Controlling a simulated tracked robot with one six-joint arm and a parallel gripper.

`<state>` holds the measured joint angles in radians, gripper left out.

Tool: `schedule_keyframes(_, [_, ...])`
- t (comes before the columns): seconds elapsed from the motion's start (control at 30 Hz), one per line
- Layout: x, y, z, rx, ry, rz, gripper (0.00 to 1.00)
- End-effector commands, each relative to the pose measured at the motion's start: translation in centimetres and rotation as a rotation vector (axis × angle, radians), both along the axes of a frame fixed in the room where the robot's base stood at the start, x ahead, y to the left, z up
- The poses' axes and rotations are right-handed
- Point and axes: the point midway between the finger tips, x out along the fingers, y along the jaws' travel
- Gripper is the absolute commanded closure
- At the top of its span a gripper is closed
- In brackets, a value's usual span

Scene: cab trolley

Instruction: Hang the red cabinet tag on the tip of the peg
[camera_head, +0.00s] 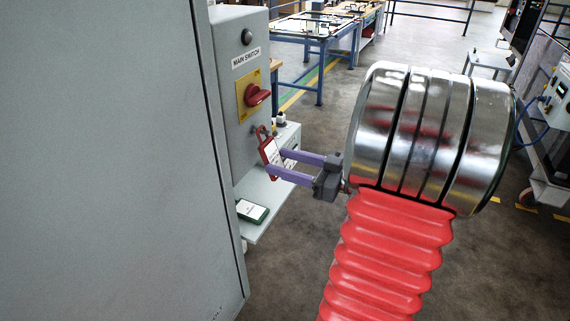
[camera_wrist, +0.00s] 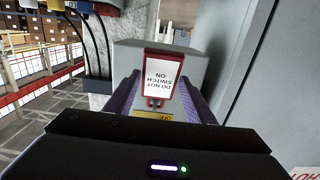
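The red cabinet tag (camera_head: 271,153) has a white face and a red loop at its top. It sits in front of the grey switch box, below the red main switch (camera_head: 258,95). In the wrist view the tag (camera_wrist: 163,75) reads "DO NOT SWITCH ON" upside down. My gripper (camera_head: 275,160) has its purple fingers at the tag's two side edges and appears shut on it. The fingers also show in the wrist view (camera_wrist: 162,88). I cannot make out the peg clearly, nor whether the loop touches it.
The tall grey cabinet (camera_head: 120,160) fills the left. A pale shelf (camera_head: 270,196) below the tag carries a green-edged white item (camera_head: 252,211). Blue-framed tables (camera_head: 318,45) stand behind. The floor (camera_head: 310,250) right of the shelf is clear.

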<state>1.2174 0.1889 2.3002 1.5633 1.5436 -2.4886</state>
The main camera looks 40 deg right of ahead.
Motion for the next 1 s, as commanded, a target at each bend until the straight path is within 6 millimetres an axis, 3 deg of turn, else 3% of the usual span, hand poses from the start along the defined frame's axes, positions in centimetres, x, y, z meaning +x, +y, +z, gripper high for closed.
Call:
schedule_keyframes(0.27, [0.0, 0.0, 0.0, 0.0, 0.0, 0.0, 0.32])
schedule_keyframes(0.63, [-0.4, -0.2, 0.0, 0.0, 0.0, -0.002, 0.32])
schedule_keyframes(1.0, [-4.1, -1.6, 0.1, 0.0, 0.0, -0.004, 0.32])
